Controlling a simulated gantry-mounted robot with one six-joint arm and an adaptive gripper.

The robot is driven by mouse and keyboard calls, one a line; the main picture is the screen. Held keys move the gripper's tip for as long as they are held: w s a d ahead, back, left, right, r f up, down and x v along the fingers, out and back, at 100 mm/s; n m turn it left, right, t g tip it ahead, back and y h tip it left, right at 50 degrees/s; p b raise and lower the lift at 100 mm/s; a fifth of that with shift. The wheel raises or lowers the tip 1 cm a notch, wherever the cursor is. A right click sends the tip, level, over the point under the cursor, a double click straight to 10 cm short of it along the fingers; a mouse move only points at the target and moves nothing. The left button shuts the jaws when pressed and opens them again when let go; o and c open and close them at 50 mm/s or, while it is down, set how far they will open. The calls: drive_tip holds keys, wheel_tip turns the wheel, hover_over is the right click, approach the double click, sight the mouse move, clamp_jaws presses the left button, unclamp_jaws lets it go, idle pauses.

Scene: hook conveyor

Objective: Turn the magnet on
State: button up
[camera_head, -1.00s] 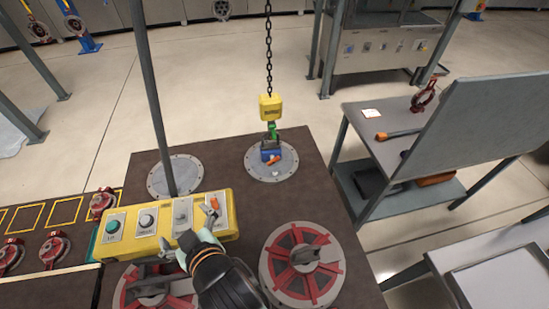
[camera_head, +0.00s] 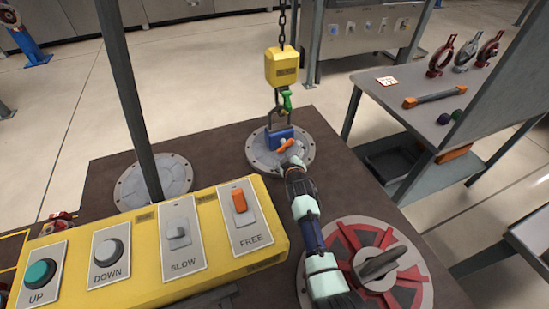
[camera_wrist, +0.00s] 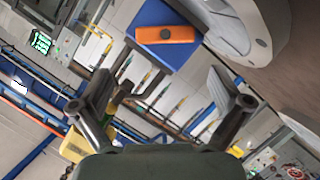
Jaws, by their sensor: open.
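The blue magnet (camera_head: 276,134) sits on a round grey metal plate (camera_head: 262,160), below a chain hoist. Its orange lever (camera_head: 287,145) faces my gripper. In the wrist view the magnet (camera_wrist: 150,14) shows at the top, with the orange lever (camera_wrist: 165,34) lying across its face. My gripper (camera_head: 291,160) is close in front of the magnet and hides part of it in the head view. In the wrist view my gripper (camera_wrist: 166,103) is open and empty, its fingers spread below the lever, with no visible contact.
A yellow hoist block (camera_head: 281,66) with a green-latched hook (camera_head: 286,99) hangs above the magnet. A yellow control box (camera_head: 150,245) with UP, DOWN, SLOW and FREE controls stands front left. A red-and-grey round part (camera_head: 365,262) lies right. A side table (camera_head: 440,130) stands beyond.

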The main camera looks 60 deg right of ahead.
sight(285, 147)
drive_tip(key=shift+w+f, duration=0.15)
drive_tip(key=shift+f, duration=0.6)
drive_tip(key=shift+d, duration=0.15)
drive_tip(key=shift+d+f+b, duration=0.15)
drive_tip(key=shift+d+b, duration=0.1)
drive_tip(key=shift+b, duration=0.15)
drive_tip(key=b+x, duration=0.5)
drive_tip(key=shift+w+d+f+b, duration=0.2)
drive_tip(key=shift+w+f+b, duration=0.1)
drive_tip(key=shift+b, duration=0.05)
drive_tip(key=shift+w+d+r+b, duration=0.1)
drive_tip(key=shift+w+d+b, duration=0.35)
drive_tip(key=shift+b, duration=0.25)
drive_tip(key=shift+d, duration=0.1)
drive_tip(key=shift+c, duration=0.3)
